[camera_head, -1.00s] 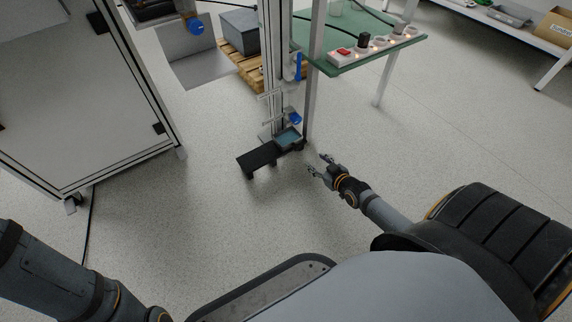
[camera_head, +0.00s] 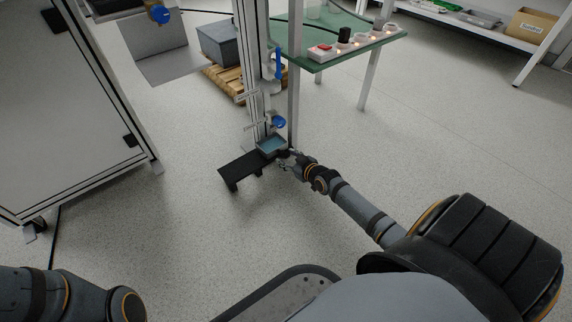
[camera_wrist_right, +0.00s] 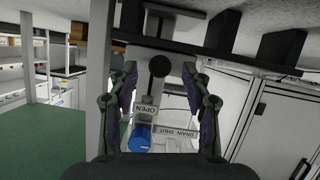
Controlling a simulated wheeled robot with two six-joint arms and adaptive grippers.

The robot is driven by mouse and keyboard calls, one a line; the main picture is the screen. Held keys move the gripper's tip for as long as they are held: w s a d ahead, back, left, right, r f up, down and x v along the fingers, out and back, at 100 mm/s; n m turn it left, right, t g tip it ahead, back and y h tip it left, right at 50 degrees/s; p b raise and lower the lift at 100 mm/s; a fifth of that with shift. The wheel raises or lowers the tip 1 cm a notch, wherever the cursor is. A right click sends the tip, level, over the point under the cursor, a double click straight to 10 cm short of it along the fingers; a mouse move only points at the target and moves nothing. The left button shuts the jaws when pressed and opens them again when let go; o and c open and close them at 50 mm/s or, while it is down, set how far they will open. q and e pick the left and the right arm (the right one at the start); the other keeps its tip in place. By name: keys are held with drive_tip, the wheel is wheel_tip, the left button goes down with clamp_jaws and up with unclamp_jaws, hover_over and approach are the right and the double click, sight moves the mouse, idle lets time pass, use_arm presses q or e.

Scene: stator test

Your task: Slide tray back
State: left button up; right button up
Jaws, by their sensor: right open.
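A small tray with a blue-grey inside (camera_head: 271,145) sits at the far right end of a low black stand (camera_head: 243,168), at the foot of the metal frame. My right gripper (camera_head: 287,159) is low at the tray's right side, very close to it. Whether it touches is too small to tell. In the right wrist view my right gripper (camera_wrist_right: 159,76) is open, its fingers on either side of a round black knob (camera_wrist_right: 159,66). The fingers stand apart from the knob in that picture. My left gripper is out of view; only its arm shows at lower left.
A blue valve handle (camera_head: 278,122) is just above the tray; an OPEN label (camera_wrist_right: 152,109) and a DRAIN SHUT label (camera_wrist_right: 178,132) show nearby. A green table (camera_head: 345,48) stands behind. The floor in front is clear.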

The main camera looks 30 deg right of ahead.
drive_tip(key=shift+w+f, duration=0.25)
drive_tip(key=shift+w, duration=0.4)
clamp_jaws()
